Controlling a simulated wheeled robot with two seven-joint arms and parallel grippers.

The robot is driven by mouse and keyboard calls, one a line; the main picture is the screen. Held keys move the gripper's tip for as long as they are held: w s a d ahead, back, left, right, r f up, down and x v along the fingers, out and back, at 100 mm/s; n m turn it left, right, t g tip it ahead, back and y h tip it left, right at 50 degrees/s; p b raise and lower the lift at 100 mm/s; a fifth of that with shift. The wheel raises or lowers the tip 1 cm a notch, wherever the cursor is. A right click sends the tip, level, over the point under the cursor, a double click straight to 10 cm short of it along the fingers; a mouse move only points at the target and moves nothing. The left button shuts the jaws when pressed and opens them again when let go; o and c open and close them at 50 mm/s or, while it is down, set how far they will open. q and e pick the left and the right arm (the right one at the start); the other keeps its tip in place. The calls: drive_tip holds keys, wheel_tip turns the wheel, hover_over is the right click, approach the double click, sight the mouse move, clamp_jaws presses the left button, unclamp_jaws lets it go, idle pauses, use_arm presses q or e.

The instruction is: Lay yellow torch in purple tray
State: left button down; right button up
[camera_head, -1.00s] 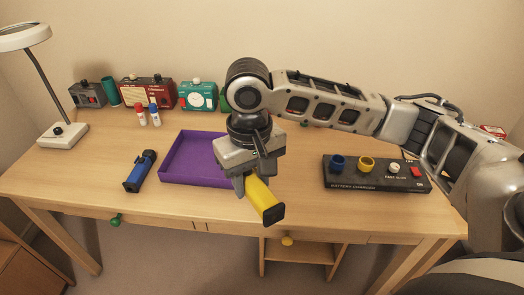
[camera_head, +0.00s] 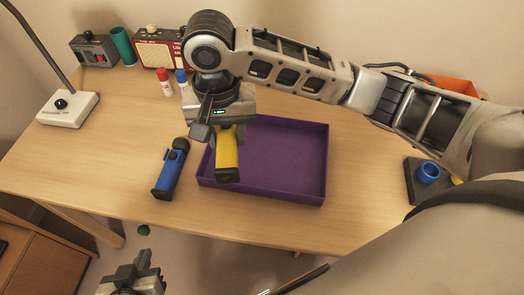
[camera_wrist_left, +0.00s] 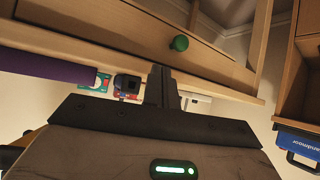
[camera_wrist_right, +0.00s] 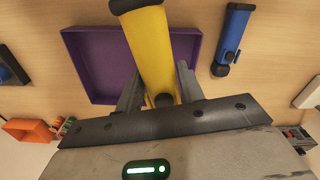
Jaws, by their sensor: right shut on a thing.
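The yellow torch (camera_head: 227,158) is held between the fingers of my right gripper (camera_head: 228,134), over the left side of the purple tray (camera_head: 285,160). In the right wrist view the torch (camera_wrist_right: 150,50) points away from the jaws and crosses in front of the tray (camera_wrist_right: 97,65). Its height above the tray is hard to tell. The visible tray floor is empty. My left gripper (camera_head: 140,268) is low, in front of the desk; in the left wrist view its fingers (camera_wrist_left: 161,86) are together with nothing between them.
A blue torch (camera_head: 171,168) lies on the desk just left of the tray. A lamp base (camera_head: 67,108), red and blue capped bottles (camera_head: 165,82) and a radio (camera_head: 155,48) stand behind. A black charger (camera_head: 418,178) is at the right.

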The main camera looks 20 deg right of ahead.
drive_tip(key=s+a+f+m, duration=0.2)
drive_tip(key=a, duration=0.3)
drive_tip(key=b, duration=0.2)
hover_over(241, 153)
drive_tip(key=a, duration=0.1)
drive_tip(key=shift+m, duration=0.4)
drive_tip(key=f, duration=0.8)
drive_tip(key=shift+s+f, duration=0.3)
drive_tip(key=shift+s, duration=0.1)
drive_tip(key=shift+w+d+f, duration=0.2)
drive_tip(key=shift+w+f, duration=0.1)
drive_tip(key=shift+f, duration=0.2)
drive_tip(key=shift+w+d+f+b, duration=0.1)
drive_tip(key=shift+f+b, duration=0.15)
drive_tip(key=shift+f, duration=0.65)
drive_tip(key=shift+w+d+f+b, duration=0.1)
drive_tip(key=shift+f+b, duration=0.1)
drive_tip(key=shift+f, duration=0.7)
drive_tip(key=shift+f, duration=0.15)
drive_tip(key=o, duration=1.1)
